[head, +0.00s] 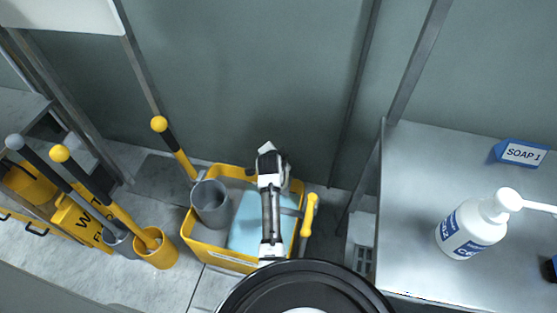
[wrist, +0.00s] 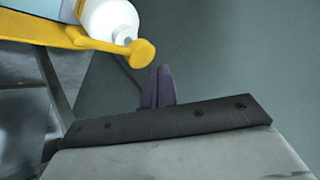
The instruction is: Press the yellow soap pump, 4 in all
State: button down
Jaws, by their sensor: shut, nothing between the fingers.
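In the wrist view, a white bottle (wrist: 108,18) shows at the top, cut off by the frame edge. A yellow pump (wrist: 142,52) with a round head is at its top, its spout pointing left. The closed dark fingers of my gripper (wrist: 160,70) are just right of and below the pump head, apart from it in the picture. In the head view, my gripper (head: 267,148) is over the far part of the yellow bucket. A yellow knobbed piece (head: 310,205) right of my arm may be the same pump; I cannot tell. The bottle's base is hidden.
The yellow bucket (head: 187,232) holds a grey cup (head: 210,203). Yellow-tipped handles (head: 60,153) stand at left. A wall is behind.

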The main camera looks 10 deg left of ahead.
jog(key=shift+f, duration=0.1)
jog(key=shift+f, duration=0.35)
jog(key=shift+f+b, duration=0.9)
jog(key=shift+f, duration=0.1)
dwell(1.0)
jog(key=shift+r, duration=0.15)
jog(key=shift+r+p, duration=1.1)
jog(key=shift+r, duration=0.1)
jog(key=shift+r, duration=0.1)
jog(key=shift+r+p, duration=2.1)
jog(key=shift+r, duration=0.3)
